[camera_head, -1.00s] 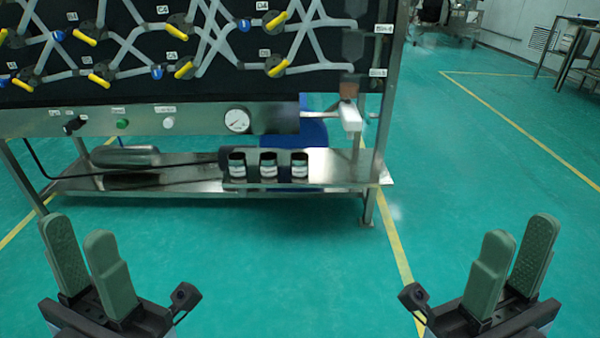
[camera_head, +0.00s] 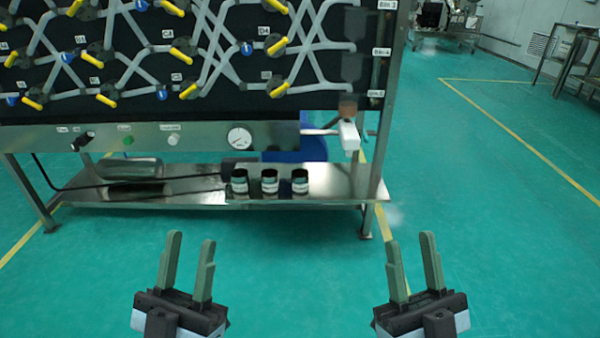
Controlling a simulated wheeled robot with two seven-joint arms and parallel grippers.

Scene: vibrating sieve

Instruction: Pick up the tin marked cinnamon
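Three dark tins with pale labels stand upright in a row on the low metal shelf: a left tin (camera_head: 239,182), a middle tin (camera_head: 270,182) and a right tin (camera_head: 300,182). The label writing is too small to read, so I cannot tell which is marked cinnamon. My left gripper (camera_head: 189,262) is open and empty, in front of and below the shelf in the picture. My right gripper (camera_head: 413,260) is open and empty, to the right of the tins and nearer to me. Both grippers are well apart from the tins.
The metal shelf (camera_head: 340,183) belongs to a frame whose black panel (camera_head: 220,100) carries pipes and yellow-handled valves above the tins. A gauge (camera_head: 240,137) sits on the bar over them. A white spout (camera_head: 348,135) hangs right of them. Green floor in front is clear.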

